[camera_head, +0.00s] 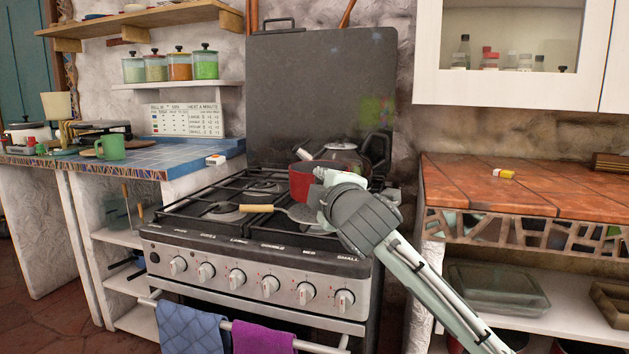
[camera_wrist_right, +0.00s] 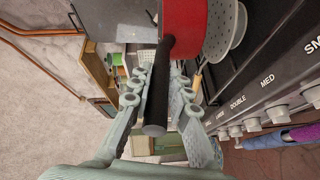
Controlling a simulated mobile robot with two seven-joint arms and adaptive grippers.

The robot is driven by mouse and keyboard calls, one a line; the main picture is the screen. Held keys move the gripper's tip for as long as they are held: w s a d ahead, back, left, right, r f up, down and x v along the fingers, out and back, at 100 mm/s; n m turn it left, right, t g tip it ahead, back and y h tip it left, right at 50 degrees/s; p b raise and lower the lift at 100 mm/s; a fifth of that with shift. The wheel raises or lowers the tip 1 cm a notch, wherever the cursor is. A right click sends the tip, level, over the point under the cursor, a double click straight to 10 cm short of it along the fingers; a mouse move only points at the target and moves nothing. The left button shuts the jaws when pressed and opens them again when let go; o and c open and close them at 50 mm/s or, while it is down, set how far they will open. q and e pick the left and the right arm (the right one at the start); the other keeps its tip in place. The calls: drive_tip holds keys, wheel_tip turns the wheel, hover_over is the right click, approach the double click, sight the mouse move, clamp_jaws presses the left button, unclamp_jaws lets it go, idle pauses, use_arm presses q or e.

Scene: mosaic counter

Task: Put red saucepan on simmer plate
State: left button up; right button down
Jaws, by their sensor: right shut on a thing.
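The red saucepan (camera_head: 305,184) is over the right side of the hob. My right gripper (camera_head: 325,196) covers part of it in the head view. In the right wrist view the red saucepan (camera_wrist_right: 183,28) is at the top, and its black handle (camera_wrist_right: 157,95) runs between the fingers of my right gripper (camera_wrist_right: 160,85), which is shut on it. A grey simmer plate (camera_head: 302,214) with a wooden handle lies on the front of the hob, partly hidden by my gripper. Its perforated disc (camera_wrist_right: 234,30) shows beside the pan in the wrist view. I cannot tell whether the pan touches the grate. My left gripper is out of view.
A lidded metal pot (camera_head: 342,156) stands behind the saucepan, close to a dark object at the back right. The raised stove lid (camera_head: 320,95) is behind the hob. Control knobs (camera_head: 237,279) line the front. A tiled counter (camera_head: 520,190) is at right.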

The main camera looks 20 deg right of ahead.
drive_tip(key=shift+f, duration=0.2)
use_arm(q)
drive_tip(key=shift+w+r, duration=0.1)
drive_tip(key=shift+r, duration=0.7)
use_arm(e)
wheel_tip(320, 180, down, 3)
drive_tip(key=shift+r, duration=0.1)
use_arm(q)
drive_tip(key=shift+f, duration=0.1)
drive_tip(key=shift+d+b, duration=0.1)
drive_tip(key=shift+b, duration=0.2)
use_arm(e)
drive_tip(key=c, duration=1.4)
unclamp_jaws()
drive_tip(key=shift+f, duration=0.35)
drive_tip(key=shift+c, duration=0.2)
drive_tip(key=shift+s+r, duration=0.1)
